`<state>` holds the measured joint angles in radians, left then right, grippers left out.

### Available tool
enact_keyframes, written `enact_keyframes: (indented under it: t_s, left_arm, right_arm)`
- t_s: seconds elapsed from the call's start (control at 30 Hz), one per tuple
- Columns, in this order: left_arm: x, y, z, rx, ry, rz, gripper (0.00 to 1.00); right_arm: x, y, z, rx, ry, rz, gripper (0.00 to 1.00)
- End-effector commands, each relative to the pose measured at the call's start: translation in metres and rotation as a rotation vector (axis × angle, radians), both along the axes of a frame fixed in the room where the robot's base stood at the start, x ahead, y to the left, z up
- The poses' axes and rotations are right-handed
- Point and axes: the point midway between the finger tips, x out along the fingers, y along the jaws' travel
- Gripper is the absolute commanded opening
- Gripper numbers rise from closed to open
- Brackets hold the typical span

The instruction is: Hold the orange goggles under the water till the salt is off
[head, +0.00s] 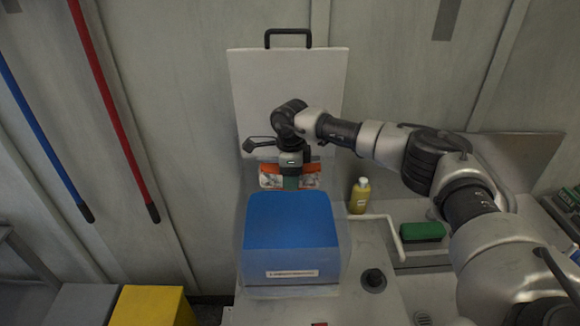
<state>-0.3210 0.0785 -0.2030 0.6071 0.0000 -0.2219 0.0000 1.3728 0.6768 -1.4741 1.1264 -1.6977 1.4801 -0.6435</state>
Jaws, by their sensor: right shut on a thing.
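The orange goggles (307,169) are at the middle of the head view, in front of a white upright board. They have an orange band on top and pale, speckled lens areas below. My right gripper (291,177) reaches down from above and is shut on the goggles at their middle, hiding part of them. The goggles are just behind the back edge of a blue-topped box in the picture; I cannot tell whether they touch it. A white bent pipe (377,218) shows to the right of the box. I see no running water. My left gripper is not in view.
The blue-topped box (290,222) with clear sides stands in front of the goggles. A yellow bottle (359,195) and a green block (422,231) are to the right. A yellow box (151,306) is at lower left. Red and blue poles lean on the wall.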

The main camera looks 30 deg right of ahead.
Motion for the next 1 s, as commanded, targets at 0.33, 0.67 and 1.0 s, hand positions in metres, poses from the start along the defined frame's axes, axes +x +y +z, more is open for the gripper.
enact_keyframes:
  t_s: [0.33,0.67,1.0]
  left_arm:
    - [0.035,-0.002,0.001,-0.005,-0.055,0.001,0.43]
    - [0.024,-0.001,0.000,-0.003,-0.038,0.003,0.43]
    - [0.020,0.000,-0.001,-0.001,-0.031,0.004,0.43]
  right_arm:
    - [0.000,0.000,-0.043,0.000,0.001,0.000,0.33]
    - [0.000,0.000,-0.083,0.000,0.002,0.000,0.33]
    - [0.000,0.000,-0.124,0.000,0.001,0.000,0.33]
